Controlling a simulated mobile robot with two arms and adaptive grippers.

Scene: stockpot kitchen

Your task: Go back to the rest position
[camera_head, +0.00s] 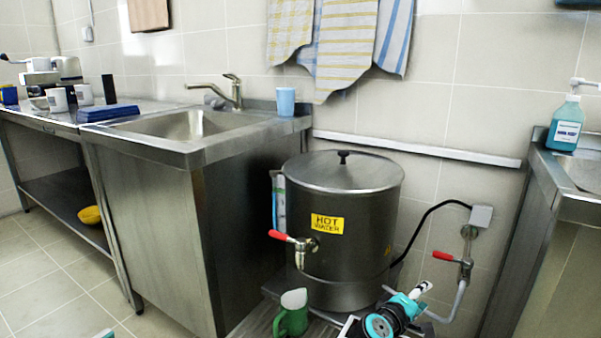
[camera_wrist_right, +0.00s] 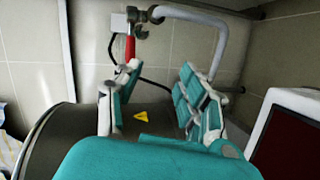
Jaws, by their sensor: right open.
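My right gripper (camera_head: 422,291) is at the bottom of the head view, in front of the lower right side of the steel hot-water pot (camera_head: 345,262). In the right wrist view its two teal-padded fingers (camera_wrist_right: 155,98) stand apart with nothing between them. The pot (camera_wrist_right: 65,135) and its yellow warning sticker show behind them. A small teal and white piece, likely of my left gripper (camera_head: 105,334), just shows at the bottom left edge of the head view. Its jaws cannot be made out.
A green jug (camera_head: 291,315) stands before the pot, below its red-handled tap (camera_head: 290,240). A red-handled wall valve (camera_head: 455,258) and pipe are close to my right gripper. Steel counters stand left and right. Tiled floor (camera_head: 45,285) is clear at left.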

